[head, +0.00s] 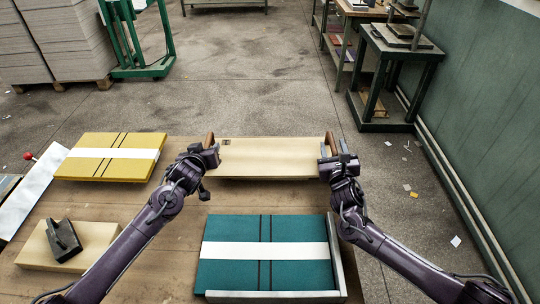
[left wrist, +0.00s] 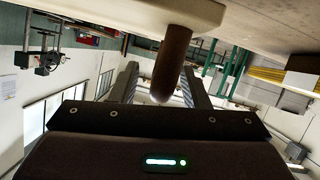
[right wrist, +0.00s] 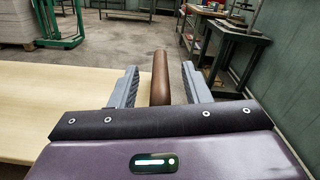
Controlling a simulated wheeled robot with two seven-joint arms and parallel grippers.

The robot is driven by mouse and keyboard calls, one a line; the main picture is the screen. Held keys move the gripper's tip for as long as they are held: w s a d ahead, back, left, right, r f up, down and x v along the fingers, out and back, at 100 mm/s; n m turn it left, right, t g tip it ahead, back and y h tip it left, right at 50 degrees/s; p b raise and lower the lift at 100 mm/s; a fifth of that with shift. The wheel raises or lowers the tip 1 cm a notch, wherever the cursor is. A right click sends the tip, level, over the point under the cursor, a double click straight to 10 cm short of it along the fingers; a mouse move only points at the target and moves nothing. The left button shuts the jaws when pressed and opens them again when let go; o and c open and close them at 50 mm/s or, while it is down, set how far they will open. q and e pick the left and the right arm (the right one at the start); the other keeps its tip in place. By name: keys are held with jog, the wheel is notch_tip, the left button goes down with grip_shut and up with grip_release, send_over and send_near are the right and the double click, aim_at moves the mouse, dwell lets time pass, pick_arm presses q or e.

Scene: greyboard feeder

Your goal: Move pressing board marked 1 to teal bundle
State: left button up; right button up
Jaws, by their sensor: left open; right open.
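The pressing board (head: 270,160) is a pale wooden board at the far middle of the table, with a brown handle at each end. A small dark mark shows at its far left corner, too small to read. My left gripper (head: 211,150) is open at the left handle; in the left wrist view the brown handle (left wrist: 173,62) stands between its fingers. My right gripper (head: 333,150) is open at the right handle; in the right wrist view that handle (right wrist: 160,80) lies between its fingers. The teal bundle (head: 225,278), with a white band and dark straps, lies nearer, below the board.
A pale L-shaped fence (head: 338,262) borders the teal bundle's right and near sides. A yellow bundle (head: 75,168) with a white band lies at the left. A pale block (head: 98,233) with a black tool (head: 64,240) sits at the near left. Bare table lies between board and teal bundle.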

pick_arm(q)
jog(key=shift+w+f, duration=0.2)
jog(key=shift+w, duration=0.25)
pick_arm(e)
jog(key=shift+w, duration=0.5)
pick_arm(q)
grip_shut()
pick_arm(e)
grip_shut()
pick_arm(q)
jog(key=shift+r, duration=0.1)
